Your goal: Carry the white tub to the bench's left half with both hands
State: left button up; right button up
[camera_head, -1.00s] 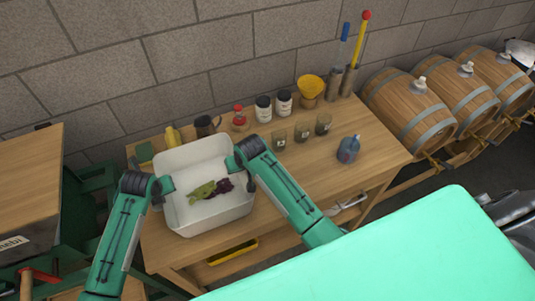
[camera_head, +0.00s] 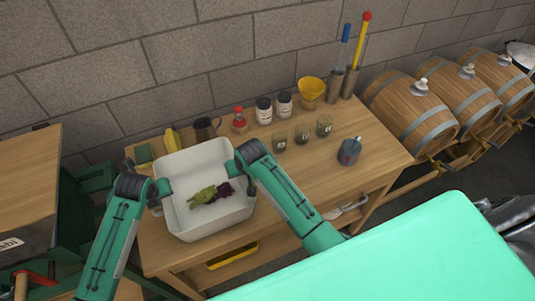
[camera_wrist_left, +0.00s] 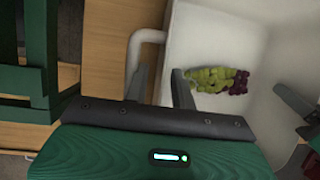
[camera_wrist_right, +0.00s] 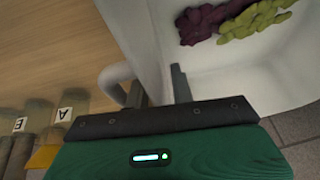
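The white tub (camera_head: 205,226) stands on the front left part of the wooden bench (camera_head: 330,185). Green grapes (camera_head: 202,195) and dark grapes (camera_head: 224,189) lie inside it. My left gripper (camera_head: 163,190) is at its left side and also shows in the left wrist view (camera_wrist_left: 161,85). My right gripper (camera_head: 234,166) is at its right side and also shows in the right wrist view (camera_wrist_right: 160,85). Each gripper's fingers are parted, one over the inside, one beside the handle, with the wall between. Firm contact is not visible.
Behind the tub stand a dark jug (camera_head: 205,128), a red-capped bottle (camera_head: 240,120), jars (camera_head: 264,109) and a yellow funnel (camera_head: 311,90). Labelled cups (camera_head: 302,134) and a blue-grey bottle (camera_head: 349,151) stand to the right. Barrels (camera_head: 411,106) lie beyond the bench.

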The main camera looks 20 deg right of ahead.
jog(key=shift+s+r, duration=0.1)
jog(key=shift+r, duration=0.05)
jog(key=v, duration=1.1)
jog(key=shift+s+r, duration=0.15)
jog(key=shift+r, duration=0.2)
pick_arm(q)
jog(key=v, duration=0.5)
jog(key=shift+s, duration=0.1)
